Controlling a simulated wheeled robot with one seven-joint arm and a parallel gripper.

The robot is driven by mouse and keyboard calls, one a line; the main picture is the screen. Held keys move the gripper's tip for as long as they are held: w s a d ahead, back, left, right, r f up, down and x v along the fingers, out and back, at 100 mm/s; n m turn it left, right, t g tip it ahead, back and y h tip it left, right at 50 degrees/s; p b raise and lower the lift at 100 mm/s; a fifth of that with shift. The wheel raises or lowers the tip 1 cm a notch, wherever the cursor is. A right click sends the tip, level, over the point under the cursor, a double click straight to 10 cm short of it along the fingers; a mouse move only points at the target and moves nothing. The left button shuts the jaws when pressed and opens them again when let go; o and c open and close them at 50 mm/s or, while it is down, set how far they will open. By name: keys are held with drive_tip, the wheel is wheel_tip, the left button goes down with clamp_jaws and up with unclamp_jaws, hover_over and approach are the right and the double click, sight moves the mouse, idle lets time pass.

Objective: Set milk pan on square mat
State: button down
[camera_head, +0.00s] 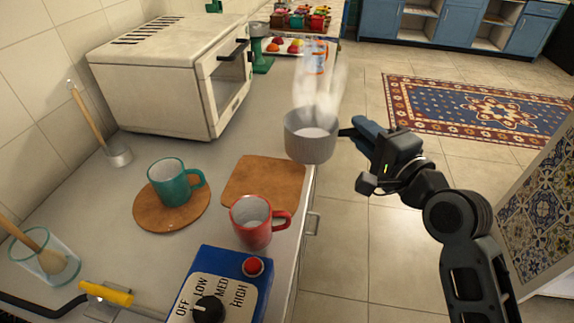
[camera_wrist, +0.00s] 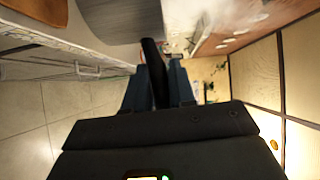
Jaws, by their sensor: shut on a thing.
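The milk pan (camera_head: 310,140) is a small grey metal pan with a dark handle. My gripper (camera_head: 358,135) is shut on its handle and holds the pan in the air at the counter's right edge, beyond the square mat. White steam-like haze rises from the pan. In the wrist view the pan (camera_wrist: 120,18) shows at the top, with its dark handle between my fingers (camera_wrist: 160,85). The square mat (camera_head: 262,180) is a brown board on the counter. A red mug (camera_head: 252,222) stands at its near edge and hides part of it.
A teal mug (camera_head: 170,184) stands on a round brown mat (camera_head: 150,214) to the left. A blue control box (camera_head: 225,284) with a dial is in front. A white oven (camera_head: 160,85) stands behind. A small ladle (camera_head: 117,155) and a glass jar (camera_head: 45,262) are at the left.

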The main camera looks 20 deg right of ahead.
sight(310, 154)
drive_tip(key=w+a+f, duration=0.1)
drive_tip(key=a, duration=0.1)
drive_tip(key=w+a+f+p, duration=0.1)
drive_tip(key=w+a+f, duration=0.1)
drive_tip(key=a, duration=0.1)
drive_tip(key=w+a+f+p, duration=0.1)
drive_tip(key=a+f, duration=0.1)
drive_tip(key=a, duration=0.1)
drive_tip(key=shift+w+a+f, duration=0.15)
drive_tip(key=shift+f, duration=0.05)
drive_tip(key=shift+a+f, duration=0.1)
drive_tip(key=shift+f, duration=2)
drive_tip(key=shift+f, duration=0.1)
drive_tip(key=c, duration=0.9)
unclamp_jaws()
drive_tip(key=shift+c, duration=0.2)
drive_tip(key=s+b, duration=0.2)
drive_tip(key=s, duration=1)
drive_tip(key=shift+r, duration=0.3)
